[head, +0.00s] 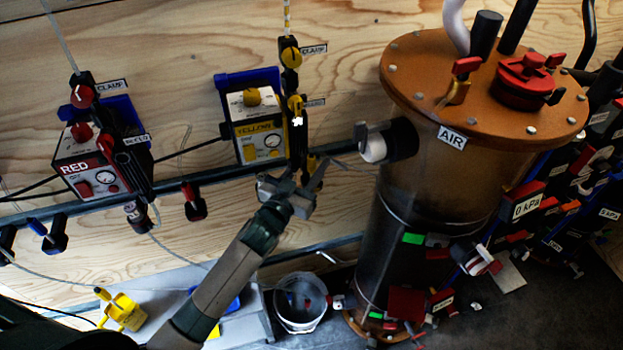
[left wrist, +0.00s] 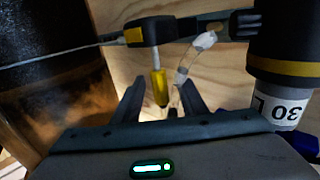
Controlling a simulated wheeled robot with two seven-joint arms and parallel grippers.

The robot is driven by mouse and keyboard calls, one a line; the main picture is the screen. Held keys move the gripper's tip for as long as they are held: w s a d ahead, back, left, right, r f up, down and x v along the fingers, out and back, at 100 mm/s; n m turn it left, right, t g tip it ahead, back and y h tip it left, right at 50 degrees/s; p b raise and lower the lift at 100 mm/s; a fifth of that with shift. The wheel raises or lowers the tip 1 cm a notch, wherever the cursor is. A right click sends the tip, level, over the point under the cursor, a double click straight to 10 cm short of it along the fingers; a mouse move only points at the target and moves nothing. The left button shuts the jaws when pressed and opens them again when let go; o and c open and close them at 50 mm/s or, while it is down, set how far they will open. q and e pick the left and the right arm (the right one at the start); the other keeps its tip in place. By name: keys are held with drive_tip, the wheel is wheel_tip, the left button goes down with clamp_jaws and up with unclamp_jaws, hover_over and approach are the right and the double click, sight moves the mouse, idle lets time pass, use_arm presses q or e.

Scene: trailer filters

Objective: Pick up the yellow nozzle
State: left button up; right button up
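In the left wrist view, a small yellow nozzle (left wrist: 159,88) hangs upright below a white stem from a black holder with a yellow band (left wrist: 145,36). My left gripper (left wrist: 160,97) is open, with one finger on each side of the nozzle in that view; I see no contact. In the head view, my left gripper (head: 294,174) is open just below the yellow valve column (head: 296,108) at the wall rail. The nozzle is not clearly visible there. My right gripper is not in view.
The large AIR tank (head: 408,225) stands close right of the gripper. The YELLOW box (head: 262,140) and RED box (head: 82,172) are on the wooden wall. Thin hoses run near the gripper.

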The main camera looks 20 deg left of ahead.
sight(309, 157)
use_arm(q)
drive_tip(key=c, duration=0.9)
clamp_jaws()
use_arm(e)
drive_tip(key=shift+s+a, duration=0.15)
use_arm(q)
drive_tip(key=shift+r, duration=0.1)
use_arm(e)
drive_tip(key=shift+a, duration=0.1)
